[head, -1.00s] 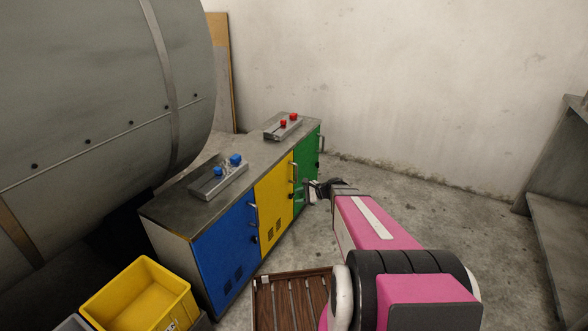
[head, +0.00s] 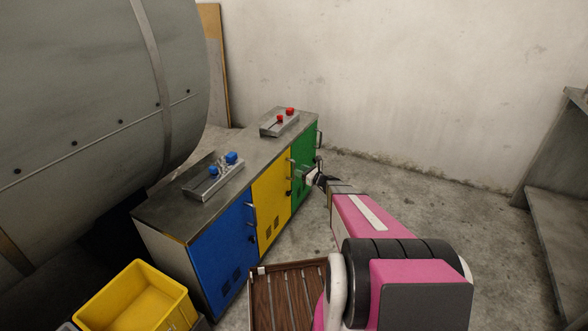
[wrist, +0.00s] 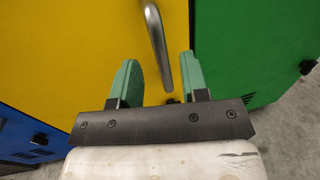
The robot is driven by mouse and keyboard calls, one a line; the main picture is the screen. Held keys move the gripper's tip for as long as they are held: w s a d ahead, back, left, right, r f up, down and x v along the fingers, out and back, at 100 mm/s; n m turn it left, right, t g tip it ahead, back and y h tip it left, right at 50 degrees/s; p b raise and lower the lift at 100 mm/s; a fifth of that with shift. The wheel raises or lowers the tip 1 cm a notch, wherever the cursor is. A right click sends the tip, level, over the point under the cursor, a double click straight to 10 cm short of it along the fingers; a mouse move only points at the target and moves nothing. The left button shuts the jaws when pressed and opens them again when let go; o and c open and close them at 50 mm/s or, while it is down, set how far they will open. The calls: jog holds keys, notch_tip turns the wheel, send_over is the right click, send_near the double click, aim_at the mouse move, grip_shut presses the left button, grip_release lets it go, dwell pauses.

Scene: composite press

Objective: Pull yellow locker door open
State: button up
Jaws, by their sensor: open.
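The yellow locker door (head: 271,200) is closed, between a blue and a green door on the low metal cabinet. Its vertical metal handle (wrist: 157,48) shows in the wrist view, running down in front of the yellow panel. My gripper (wrist: 157,75) has green fingers spread apart, with the handle's lower end in line with the gap between them. I cannot tell whether the handle lies between the fingers in depth. In the head view my gripper (head: 313,177) is close to the front of the cabinet, at the yellow and green doors.
The blue door (head: 223,252) and green door (head: 304,165) flank the yellow one. Control boxes with blue buttons (head: 231,158) and red buttons (head: 290,111) sit on top. A yellow crate (head: 137,300) stands front left. Open concrete floor (head: 400,190) lies right.

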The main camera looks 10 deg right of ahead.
aim_at(294, 179)
jog(key=shift+x, duration=2.3)
grip_shut()
